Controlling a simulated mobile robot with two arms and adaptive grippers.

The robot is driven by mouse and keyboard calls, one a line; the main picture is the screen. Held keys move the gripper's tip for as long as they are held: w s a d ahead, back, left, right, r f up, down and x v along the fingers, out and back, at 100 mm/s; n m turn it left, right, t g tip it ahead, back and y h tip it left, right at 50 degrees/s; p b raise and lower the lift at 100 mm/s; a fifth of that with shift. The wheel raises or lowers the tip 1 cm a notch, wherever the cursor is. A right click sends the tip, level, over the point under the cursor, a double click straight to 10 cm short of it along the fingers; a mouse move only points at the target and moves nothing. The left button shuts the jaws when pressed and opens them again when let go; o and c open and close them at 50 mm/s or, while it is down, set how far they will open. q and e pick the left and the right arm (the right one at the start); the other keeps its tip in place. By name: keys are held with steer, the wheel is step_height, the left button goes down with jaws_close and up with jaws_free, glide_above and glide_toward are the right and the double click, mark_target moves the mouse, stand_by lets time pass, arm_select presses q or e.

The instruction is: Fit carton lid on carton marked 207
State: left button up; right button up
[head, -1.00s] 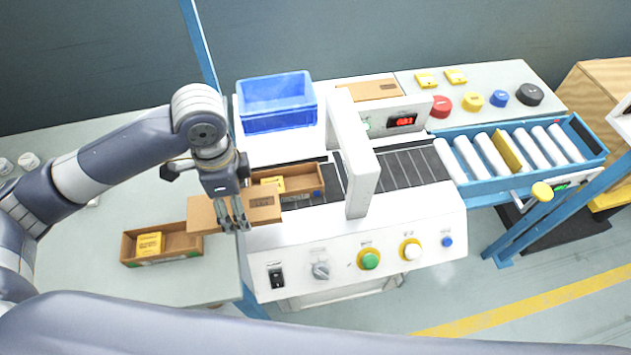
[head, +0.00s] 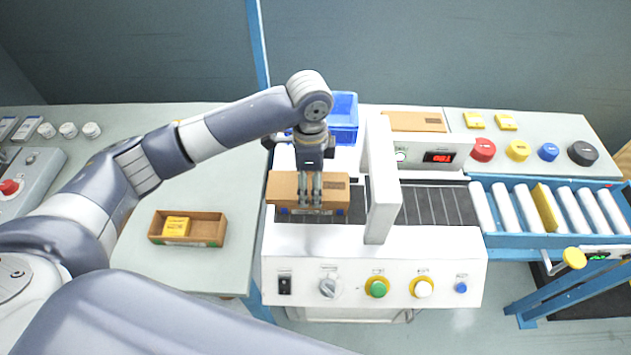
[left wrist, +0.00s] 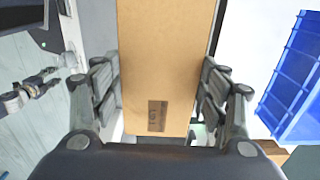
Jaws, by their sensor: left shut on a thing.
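My left gripper (head: 311,205) is shut on a brown cardboard carton lid (head: 283,188), gripping it across its width. The lid also shows in the left wrist view (left wrist: 165,60), flat between the fingers (left wrist: 160,100), with a dark printed label near one end. I cannot tell whether lid and carton touch. No number is readable on it. My right gripper is not in view.
A second open carton (head: 215,229) with a yellow box (head: 176,227) stands on the left table. A white arch (head: 382,190) stands just right of the lid. A blue bin (head: 345,115) is behind. Another flat brown lid (head: 413,121) lies at the back.

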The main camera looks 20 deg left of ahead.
arm_select(q)
steer(key=shift+w+d, duration=0.2)
steer(key=shift+w, duration=0.75)
steer(key=shift+w+f, duration=0.1)
steer(key=shift+f, duration=0.1)
step_height(320, 180, down, 3)
steer(key=shift+p, duration=0.6)
steer(key=shift+f, duration=0.2)
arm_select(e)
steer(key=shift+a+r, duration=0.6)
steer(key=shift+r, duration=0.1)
arm_select(q)
steer(key=shift+f, duration=0.35)
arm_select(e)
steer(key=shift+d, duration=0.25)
arm_select(q)
steer(key=shift+f, duration=0.15)
steer(key=o, duration=1)
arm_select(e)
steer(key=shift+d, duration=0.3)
